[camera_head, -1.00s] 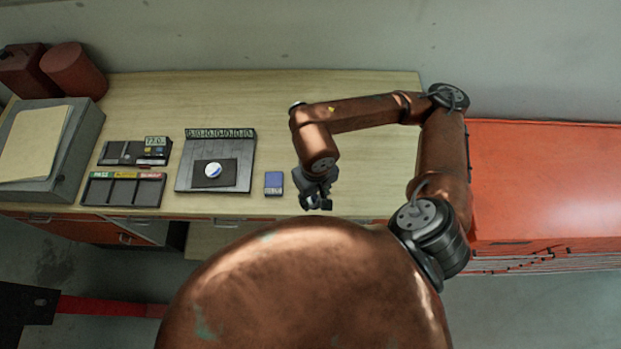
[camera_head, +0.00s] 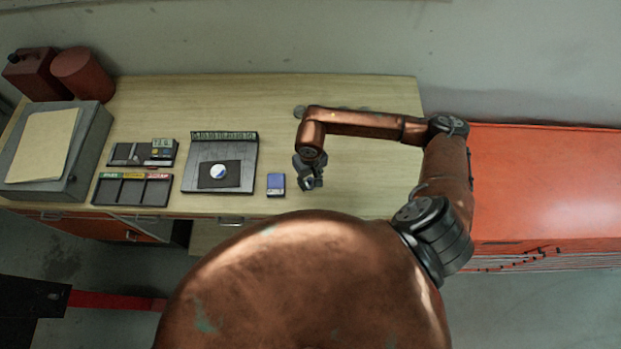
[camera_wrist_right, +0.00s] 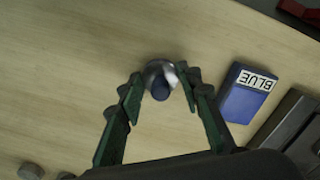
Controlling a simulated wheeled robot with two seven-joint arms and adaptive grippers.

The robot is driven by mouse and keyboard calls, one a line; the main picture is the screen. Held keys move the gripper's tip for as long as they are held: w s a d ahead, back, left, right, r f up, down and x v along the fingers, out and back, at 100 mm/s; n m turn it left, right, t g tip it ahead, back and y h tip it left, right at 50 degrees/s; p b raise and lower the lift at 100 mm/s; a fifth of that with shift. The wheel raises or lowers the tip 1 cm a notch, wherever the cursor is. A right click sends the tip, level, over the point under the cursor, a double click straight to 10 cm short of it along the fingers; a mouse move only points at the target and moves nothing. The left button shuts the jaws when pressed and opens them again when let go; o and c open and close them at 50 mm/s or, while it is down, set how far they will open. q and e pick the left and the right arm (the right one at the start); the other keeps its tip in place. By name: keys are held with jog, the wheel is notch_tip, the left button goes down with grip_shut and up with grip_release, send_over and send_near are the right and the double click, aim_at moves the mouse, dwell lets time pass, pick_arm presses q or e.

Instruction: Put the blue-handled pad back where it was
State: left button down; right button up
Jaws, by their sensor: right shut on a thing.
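My right gripper (camera_head: 312,184) is low over the front part of the wooden bench, right of the small blue block. In the right wrist view, its two green-lined fingers (camera_wrist_right: 160,85) are shut on the blue-handled pad (camera_wrist_right: 161,90), a small round grey piece with a dark blue knob. The pad is at the fingertips; whether it touches the bench I cannot tell. The block (camera_head: 276,184), labelled BLUE in the wrist view (camera_wrist_right: 246,97), lies apart from the gripper. My left gripper is not in view.
A dark stand (camera_head: 246,150) holds a white and blue disc (camera_head: 218,172) left of the block. Trays (camera_head: 132,190) lie farther left. A small grey disc (camera_head: 299,112) sits behind my right arm. The bench between the gripper and its right edge is mostly clear.

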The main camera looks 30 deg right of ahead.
aim_at(310, 179)
jog(key=shift+f, duration=0.1)
jog(key=shift+f, duration=0.1)
jog(key=shift+f+b, duration=0.1)
jog(key=shift+b, duration=0.25)
jog(key=o, duration=1)
jog(key=shift+r+p, duration=0.25)
jog(key=shift+p, duration=0.1)
notch_tip(310, 179, up, 12)
jog(key=b, duration=0.3)
